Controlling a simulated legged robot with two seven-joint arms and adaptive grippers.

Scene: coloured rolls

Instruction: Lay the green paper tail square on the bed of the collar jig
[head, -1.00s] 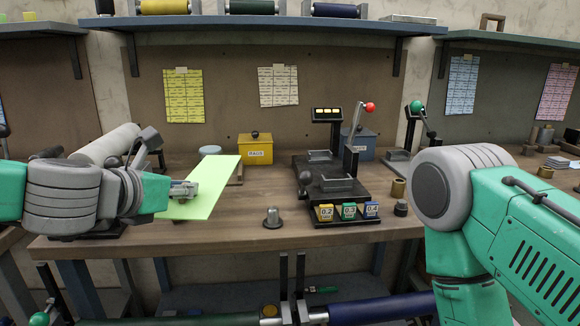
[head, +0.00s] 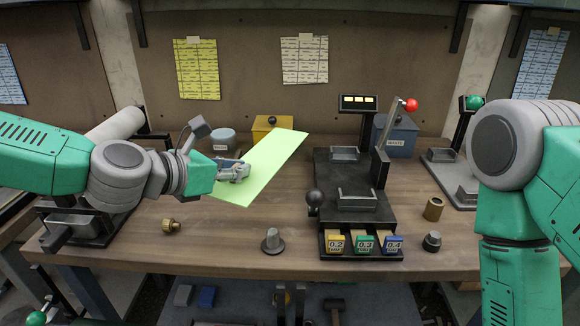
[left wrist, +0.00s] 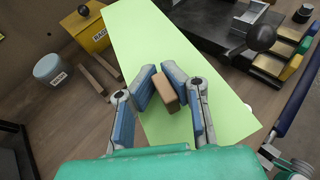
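The green paper tail (head: 272,160) is a long flat pale-green strip, tilted across the head view above the table. My left gripper (head: 236,171) is at its lower left end. In the left wrist view, the blue-padded fingers (left wrist: 158,80) close around a small brown block (left wrist: 166,93) lying against the green strip (left wrist: 150,45). The black jig (head: 355,192), which I take as the collar jig, stands right of the paper, apart from it. It has grey brackets, a red-knobbed lever and a lit display. My right arm shows at the right; its gripper is out of view.
A yellow box (head: 262,126) stands behind the paper, and a blue-grey waste box (head: 400,138) behind the jig. A black ball knob (head: 314,198) sticks out at the jig's left.

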